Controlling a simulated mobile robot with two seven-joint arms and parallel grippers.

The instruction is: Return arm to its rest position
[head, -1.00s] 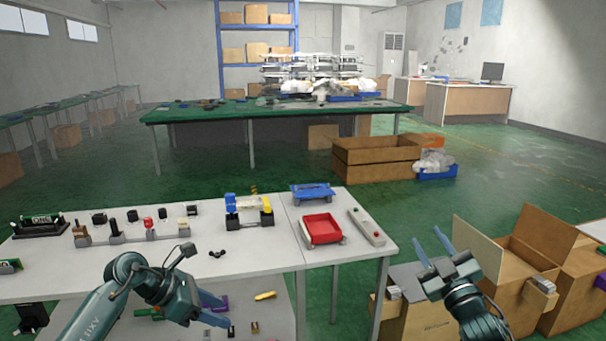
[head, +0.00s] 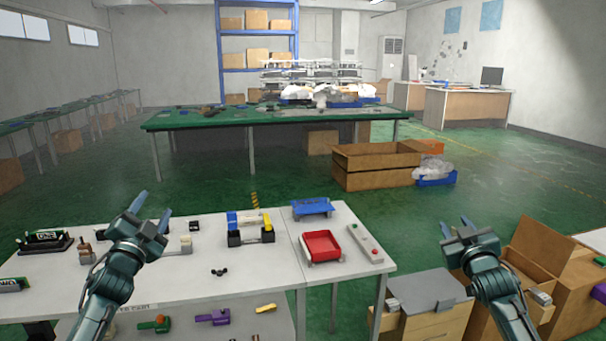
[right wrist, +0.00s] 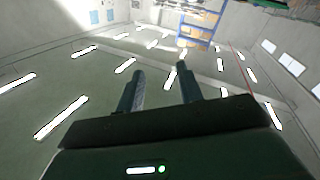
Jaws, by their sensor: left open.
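My left gripper (head: 153,207) is raised over the left part of the white table, pointing up and away, open with nothing between its fingers. It hides the middle of a row of small lever fixtures. A brown-handled lever (head: 85,251) shows to its left and a white-handled lever (head: 186,242) to its right. My right gripper (head: 457,228) is up at the right, past the table's right edge and beside the cardboard boxes. Its fingers stand apart and empty in the right wrist view (right wrist: 160,92).
Open cardboard boxes (head: 575,268) stand at the right. A lower shelf holds several small parts.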

